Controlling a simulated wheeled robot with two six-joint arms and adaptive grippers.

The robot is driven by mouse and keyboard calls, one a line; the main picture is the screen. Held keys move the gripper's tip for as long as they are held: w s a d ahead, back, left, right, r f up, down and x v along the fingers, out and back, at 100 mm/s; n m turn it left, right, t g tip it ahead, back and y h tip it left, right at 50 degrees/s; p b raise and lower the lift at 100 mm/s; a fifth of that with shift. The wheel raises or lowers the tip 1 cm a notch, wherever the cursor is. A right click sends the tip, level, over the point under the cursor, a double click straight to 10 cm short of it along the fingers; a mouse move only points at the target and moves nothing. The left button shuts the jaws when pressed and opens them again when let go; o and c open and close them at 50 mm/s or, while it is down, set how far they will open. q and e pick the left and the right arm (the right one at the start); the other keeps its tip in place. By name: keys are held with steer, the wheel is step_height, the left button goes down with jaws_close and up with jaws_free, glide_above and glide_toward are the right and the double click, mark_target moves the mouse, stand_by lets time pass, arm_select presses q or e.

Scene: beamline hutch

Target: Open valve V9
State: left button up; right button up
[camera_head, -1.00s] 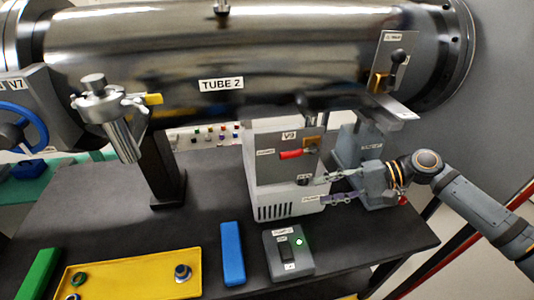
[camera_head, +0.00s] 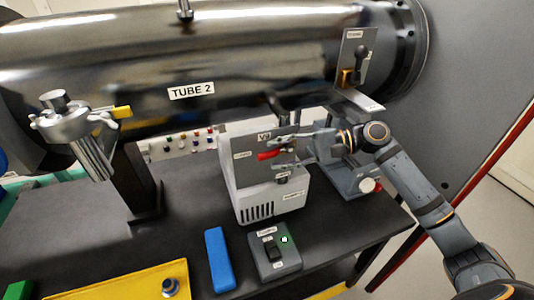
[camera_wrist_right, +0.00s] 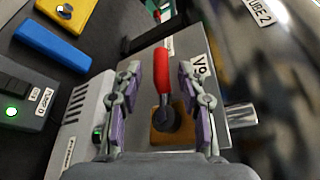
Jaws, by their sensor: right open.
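Valve V9 is a red-handled lever (camera_head: 268,155) on the grey front panel (camera_head: 246,172) of a box under the tube, with a V9 label above it. In the head view the lever points left, about level. In the right wrist view the red lever (camera_wrist_right: 162,72) runs up from a dark pivot on a brass-coloured block (camera_wrist_right: 171,126). My right gripper (camera_wrist_right: 160,84) is open, its fingers on either side of the lever, apart from it. In the head view the right gripper (camera_head: 298,147) is at the panel, to the right of the red handle. My left gripper is not in view.
The large tube (camera_head: 200,60) hangs over the box. A grey switch box with a green light (camera_head: 275,257), a blue block (camera_head: 220,260) and a yellow tray (camera_head: 120,284) lie on the dark bench. A clamp (camera_head: 75,125) hangs at left.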

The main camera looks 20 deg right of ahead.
mark_target(278, 154)
steer(key=shift+x, duration=1.75)
jaws_close()
